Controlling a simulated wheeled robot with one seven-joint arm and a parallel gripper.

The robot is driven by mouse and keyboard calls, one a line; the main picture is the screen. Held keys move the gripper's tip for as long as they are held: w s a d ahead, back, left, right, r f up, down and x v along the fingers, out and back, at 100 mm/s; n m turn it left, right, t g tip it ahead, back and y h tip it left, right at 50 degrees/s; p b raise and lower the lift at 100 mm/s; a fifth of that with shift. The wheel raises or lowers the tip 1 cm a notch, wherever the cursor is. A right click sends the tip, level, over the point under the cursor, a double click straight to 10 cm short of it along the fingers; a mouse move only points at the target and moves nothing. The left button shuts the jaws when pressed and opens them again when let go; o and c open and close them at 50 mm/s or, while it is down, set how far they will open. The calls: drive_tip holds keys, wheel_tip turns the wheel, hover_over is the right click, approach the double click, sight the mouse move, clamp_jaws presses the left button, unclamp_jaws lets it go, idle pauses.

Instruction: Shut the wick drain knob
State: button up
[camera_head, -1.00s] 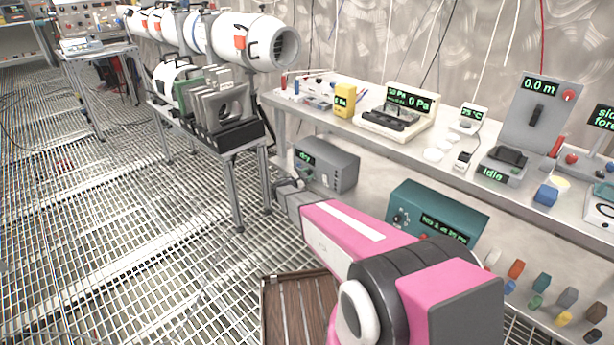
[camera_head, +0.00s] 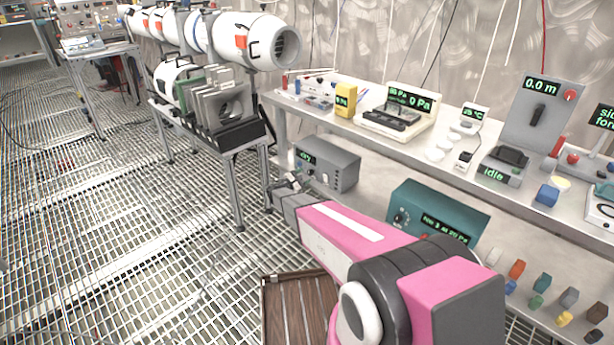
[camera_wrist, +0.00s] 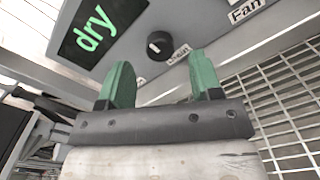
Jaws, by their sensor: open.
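The drain knob (camera_wrist: 160,45) is a small round black knob with a white mark, on the grey front panel of a box. A partly covered label that seems to read "Drain" is beside it in the wrist view. The grey box (camera_head: 336,158) stands on the lower shelf in the head view. My gripper (camera_wrist: 162,82) is open and empty, with its two green fingers spread on either side of the knob's line. The knob is beyond the fingertips, and I see no contact. In the head view my gripper (camera_head: 285,184) is in front of the box's panel.
A green "dry" display (camera_wrist: 94,32) is left of the knob. A "Fan" label (camera_wrist: 245,10) is to the right. A teal box (camera_head: 440,212) stands further right on the shelf. A table leg (camera_head: 234,190) stands close left of my gripper.

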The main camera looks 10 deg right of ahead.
drive_tip(key=v, duration=0.7)
drive_tip(key=shift+s+a, duration=0.25)
drive_tip(key=shift+a, duration=0.05)
drive_tip(key=shift+d, duration=0.1)
drive_tip(key=s+d+r+m+g+y, duration=0.2)
drive_tip(key=s+d+m+g, duration=0.3)
drive_tip(key=s, duration=0.3)
drive_tip(key=s+d+r+m+g+y, duration=0.2)
drive_tip(key=s+d+m+g+y, duration=0.1)
drive_tip(key=s+d+m, duration=0.4)
drive_tip(key=s+a+r+m+g+y, duration=0.1)
drive_tip(key=s+r+m+y, duration=0.2)
drive_tip(key=s, duration=0.5)
drive_tip(key=s+a+r+m+g+y, duration=0.1)
drive_tip(key=s+a+r+m+y, duration=0.1)
drive_tip(key=s+y, duration=0.4)
drive_tip(key=shift+s+r+m+g+y, duration=0.3)
drive_tip(key=shift+s+r+m, duration=0.4)
drive_tip(key=shift+s+m, duration=0.15)
